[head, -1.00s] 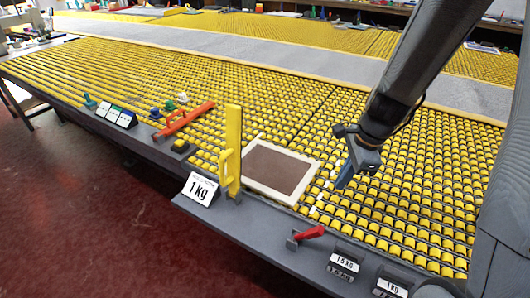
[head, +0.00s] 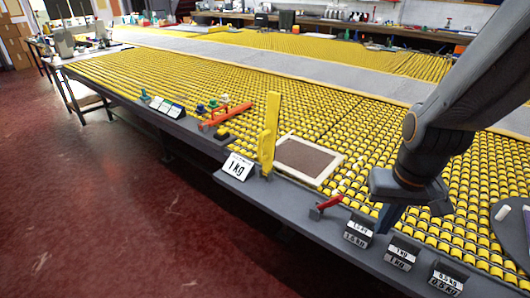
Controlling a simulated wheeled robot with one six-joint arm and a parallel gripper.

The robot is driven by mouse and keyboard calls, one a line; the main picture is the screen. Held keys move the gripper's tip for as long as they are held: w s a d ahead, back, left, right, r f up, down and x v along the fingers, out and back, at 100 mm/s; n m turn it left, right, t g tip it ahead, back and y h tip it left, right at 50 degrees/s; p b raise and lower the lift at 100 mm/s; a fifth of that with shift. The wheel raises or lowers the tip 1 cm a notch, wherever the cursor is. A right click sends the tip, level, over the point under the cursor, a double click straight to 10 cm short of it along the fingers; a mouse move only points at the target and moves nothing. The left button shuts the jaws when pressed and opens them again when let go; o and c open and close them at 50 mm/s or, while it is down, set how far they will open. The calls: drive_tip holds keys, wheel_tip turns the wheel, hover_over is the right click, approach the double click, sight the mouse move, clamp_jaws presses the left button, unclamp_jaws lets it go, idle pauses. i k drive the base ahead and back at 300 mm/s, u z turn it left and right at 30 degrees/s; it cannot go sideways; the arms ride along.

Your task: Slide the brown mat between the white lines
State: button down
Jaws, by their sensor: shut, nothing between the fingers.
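The brown mat (head: 306,158) with a pale border lies flat on the yellow roller table (head: 200,85), just right of an upright yellow bar. Small white marks show on the rollers by its right side; I cannot make out clear white lines. My gripper (head: 389,217) is to the right of the mat and nearer the front edge, apart from it. Its narrow blue-grey fingers point down and look shut and empty. Their tips are close above the front ledge, near the weights; I cannot tell whether they touch.
The yellow bar (head: 271,130) stands beside a 1 kg sign (head: 238,167). A red handle (head: 327,206) and black labelled weights (head: 402,252) line the front ledge. Rollers behind the mat are clear.

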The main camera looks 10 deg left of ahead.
sight(308, 162)
drive_tip(key=z, duration=0.05)
drive_tip(key=k, duration=0.55)
drive_tip(key=u, duration=1.15)
drive_tip(key=i, duration=0.85)
drive_tip(key=u, duration=0.85)
drive_tip(key=i, duration=1.05)
drive_tip(key=z, duration=0.6)
drive_tip(key=i, duration=0.8)
drive_tip(key=z, duration=1.1)
drive_tip(key=i, duration=0.35)
drive_tip(key=z, duration=0.4)
